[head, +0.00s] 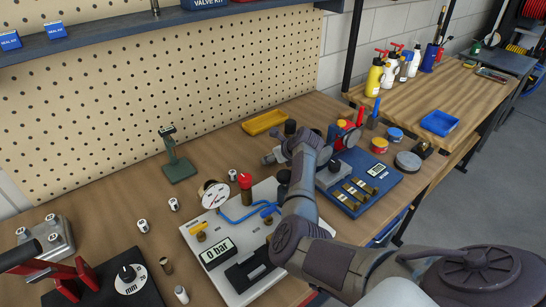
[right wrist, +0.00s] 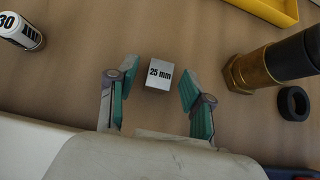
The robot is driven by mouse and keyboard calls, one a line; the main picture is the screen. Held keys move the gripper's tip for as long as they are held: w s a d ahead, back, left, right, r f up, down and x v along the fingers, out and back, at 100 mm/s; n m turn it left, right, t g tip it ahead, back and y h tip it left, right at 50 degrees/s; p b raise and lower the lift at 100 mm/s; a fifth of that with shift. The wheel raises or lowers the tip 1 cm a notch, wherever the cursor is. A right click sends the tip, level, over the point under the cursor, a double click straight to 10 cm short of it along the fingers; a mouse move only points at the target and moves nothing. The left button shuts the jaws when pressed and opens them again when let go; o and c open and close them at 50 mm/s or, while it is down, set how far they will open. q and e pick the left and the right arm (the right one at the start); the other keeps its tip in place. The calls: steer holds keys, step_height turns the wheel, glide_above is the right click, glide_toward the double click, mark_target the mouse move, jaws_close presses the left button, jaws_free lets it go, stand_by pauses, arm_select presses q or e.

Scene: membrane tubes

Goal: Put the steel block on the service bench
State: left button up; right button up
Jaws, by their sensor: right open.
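The steel block (right wrist: 159,76), a small grey cube marked "25 mm", lies on the brown bench top in the right wrist view. My right gripper (right wrist: 158,66) is open, with one finger on each side of the block and gaps between. In the head view my right gripper (head: 270,156) is partly hidden by its arm, and I cannot make out the block there. My left gripper is not in view. A brown bench (head: 110,205) runs along the pegboard and a lighter wooden bench (head: 425,93) stands at the back right; no label shows which is the service bench.
A yellow tray (head: 264,122) lies behind my right gripper. A brass fitting with a black top (right wrist: 265,68) and a black ring (right wrist: 293,103) are right of the block. A blue tray (head: 440,123) sits on the lighter bench.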

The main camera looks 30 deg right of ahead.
steer(key=shift+r, duration=0.1)
steer(key=shift+r, duration=0.2)
steer(key=v, duration=1.2)
steer(key=shift+f, duration=0.1)
